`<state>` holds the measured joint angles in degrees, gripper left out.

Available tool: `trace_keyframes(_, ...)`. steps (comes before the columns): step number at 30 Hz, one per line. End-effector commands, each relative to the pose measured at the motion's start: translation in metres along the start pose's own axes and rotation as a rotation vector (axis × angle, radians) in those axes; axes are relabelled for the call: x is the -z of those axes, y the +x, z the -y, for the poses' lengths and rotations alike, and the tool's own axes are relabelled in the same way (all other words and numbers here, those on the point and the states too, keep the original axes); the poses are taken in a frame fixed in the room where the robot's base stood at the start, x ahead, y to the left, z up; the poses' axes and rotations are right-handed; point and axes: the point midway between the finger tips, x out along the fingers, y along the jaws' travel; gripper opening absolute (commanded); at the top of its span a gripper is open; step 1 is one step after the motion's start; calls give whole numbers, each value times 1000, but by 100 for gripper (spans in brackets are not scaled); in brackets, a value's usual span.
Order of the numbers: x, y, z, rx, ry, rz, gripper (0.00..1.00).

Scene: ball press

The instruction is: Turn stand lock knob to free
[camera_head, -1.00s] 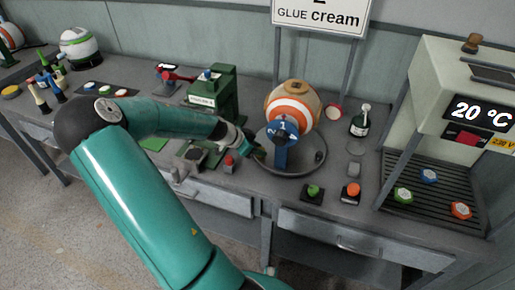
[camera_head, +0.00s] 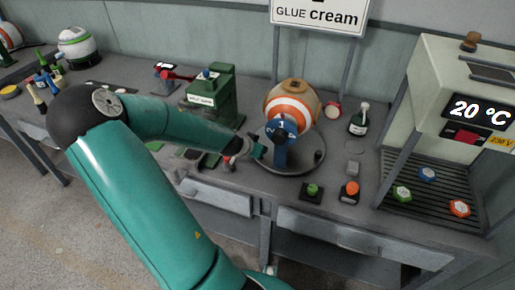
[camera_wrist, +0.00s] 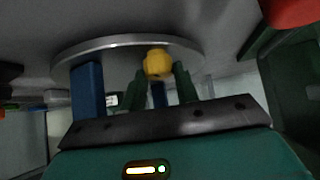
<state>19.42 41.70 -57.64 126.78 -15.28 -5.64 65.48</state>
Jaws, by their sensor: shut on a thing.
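My gripper (camera_head: 259,151) is low at the dish's left side. In the wrist view the dark green fingers (camera_wrist: 160,80) are closed around a round yellow knob (camera_wrist: 158,63) in front of the dish's rim (camera_wrist: 120,43). I take it as the stand lock knob. It is hidden in the head view, and its setting cannot be read.
A green press (camera_head: 210,95) stands left of the stand. Green (camera_head: 312,189) and orange (camera_head: 349,189) buttons sit at the bench's front. A bottle (camera_head: 358,120) and a heater cabinet (camera_head: 455,95) are to the right. A blue post (camera_wrist: 88,90) is beside my fingers.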

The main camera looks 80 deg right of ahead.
Motion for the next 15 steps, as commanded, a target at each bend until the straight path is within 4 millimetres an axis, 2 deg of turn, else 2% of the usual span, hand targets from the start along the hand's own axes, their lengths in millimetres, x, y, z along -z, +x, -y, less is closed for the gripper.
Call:
trace_keyframes(11,-1,0,0,3,-4,1,7)
trace_keyframes(12,-1,0,0,3,-4,1,38)
trace_keyframes(14,-1,0,0,3,-4,1,50)
trace_keyframes(15,-1,0,0,3,-4,1,52)
